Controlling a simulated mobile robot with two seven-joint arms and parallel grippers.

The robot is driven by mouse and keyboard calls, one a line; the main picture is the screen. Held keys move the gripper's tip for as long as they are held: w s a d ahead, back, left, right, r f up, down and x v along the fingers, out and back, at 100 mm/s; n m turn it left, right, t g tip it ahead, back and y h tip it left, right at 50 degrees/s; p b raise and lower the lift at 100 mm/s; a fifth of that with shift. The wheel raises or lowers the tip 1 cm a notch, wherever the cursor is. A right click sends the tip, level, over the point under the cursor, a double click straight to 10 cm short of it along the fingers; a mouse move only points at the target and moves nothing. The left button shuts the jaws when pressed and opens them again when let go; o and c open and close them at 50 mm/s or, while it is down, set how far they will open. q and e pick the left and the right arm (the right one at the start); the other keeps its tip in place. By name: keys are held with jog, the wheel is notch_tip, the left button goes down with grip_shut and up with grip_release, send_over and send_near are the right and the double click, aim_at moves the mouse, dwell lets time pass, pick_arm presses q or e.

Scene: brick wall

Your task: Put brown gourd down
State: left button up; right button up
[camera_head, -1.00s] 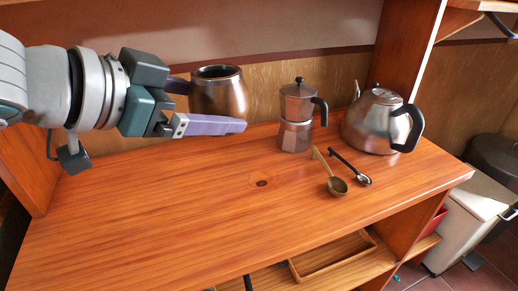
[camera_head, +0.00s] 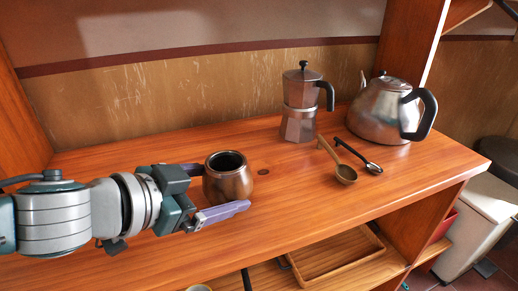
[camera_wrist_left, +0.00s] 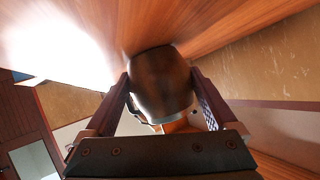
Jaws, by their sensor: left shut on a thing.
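The brown gourd (camera_head: 228,184) is a rounded, dark metallic brown cup with an open dark mouth, upright at the left-middle of the wooden counter. My left gripper (camera_head: 212,190) comes in from the left with its purple fingers on either side of the gourd, shut on it. In the left wrist view the gourd (camera_wrist_left: 161,84) sits between the two fingers (camera_wrist_left: 165,100). The gourd's base is at or very near the counter top; I cannot tell whether it touches. My right gripper is not in view.
A moka pot (camera_head: 300,105) and a kettle (camera_head: 385,110) stand at the back right of the counter (camera_head: 310,185). A wooden spoon (camera_head: 345,172) and a black-handled spoon (camera_head: 358,158) lie in front of them. A wooden tray (camera_head: 335,257) is on the shelf below. The counter between gourd and spoons is clear.

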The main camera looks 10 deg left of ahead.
pick_arm(q)
jog(key=shift+r, duration=0.1)
jog(key=o, duration=1.3)
